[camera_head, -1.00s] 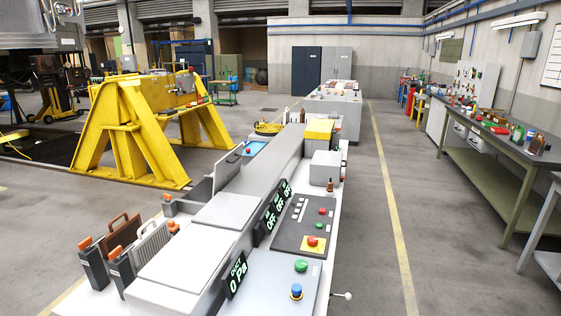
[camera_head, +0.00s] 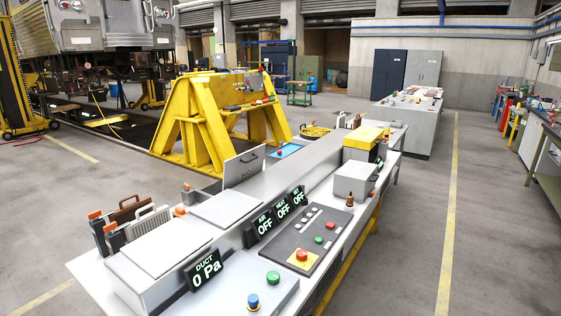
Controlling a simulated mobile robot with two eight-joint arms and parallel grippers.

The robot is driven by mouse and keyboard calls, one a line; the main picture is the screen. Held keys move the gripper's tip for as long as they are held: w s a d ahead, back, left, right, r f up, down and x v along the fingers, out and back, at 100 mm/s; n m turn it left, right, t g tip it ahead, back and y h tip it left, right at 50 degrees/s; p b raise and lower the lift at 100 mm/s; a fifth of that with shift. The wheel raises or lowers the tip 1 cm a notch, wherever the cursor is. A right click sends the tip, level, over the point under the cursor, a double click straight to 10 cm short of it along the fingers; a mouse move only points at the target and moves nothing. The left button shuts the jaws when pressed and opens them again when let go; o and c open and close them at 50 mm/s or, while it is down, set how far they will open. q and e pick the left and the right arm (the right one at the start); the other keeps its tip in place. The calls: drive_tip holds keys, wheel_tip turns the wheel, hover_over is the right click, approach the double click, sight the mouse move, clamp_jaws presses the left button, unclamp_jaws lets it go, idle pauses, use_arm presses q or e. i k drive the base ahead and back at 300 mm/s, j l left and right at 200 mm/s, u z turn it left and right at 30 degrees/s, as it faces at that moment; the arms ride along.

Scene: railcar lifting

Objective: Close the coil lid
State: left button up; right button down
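A long grey duct unit stands on a white bench (camera_head: 88,268). One grey lid (camera_head: 243,166) with a dark handle stands raised at the far part of the duct's left side. A flat pale lid (camera_head: 225,207) lies down nearer to me, and another flat pale cover (camera_head: 165,246) lies down at the near end. No label reading "coil" is legible, so I cannot tell for sure which is the coil lid; the raised one is the only one seen open. Neither of my grippers is in view.
Display panels on the duct read OFF, and the duct display (camera_head: 206,268) reads 0 Pa. Finned and brown filter-like panels (camera_head: 130,210) stand left of the duct. A yellow stand (camera_head: 205,120) is behind. Floor right is clear.

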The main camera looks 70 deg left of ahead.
sight(237, 169)
drive_tip(key=i+u, duration=0.75)
drive_tip(key=i+l+u, duration=0.35)
drive_tip(key=i, duration=0.2)
drive_tip(key=i+u, duration=0.15)
drive_tip(key=u, duration=0.25)
drive_tip(key=i+u, duration=0.2)
drive_tip(key=u, duration=0.2)
drive_tip(key=i+u, duration=0.2)
drive_tip(key=u, duration=0.2)
drive_tip(key=i+u, duration=0.15)
drive_tip(key=u, duration=0.25)
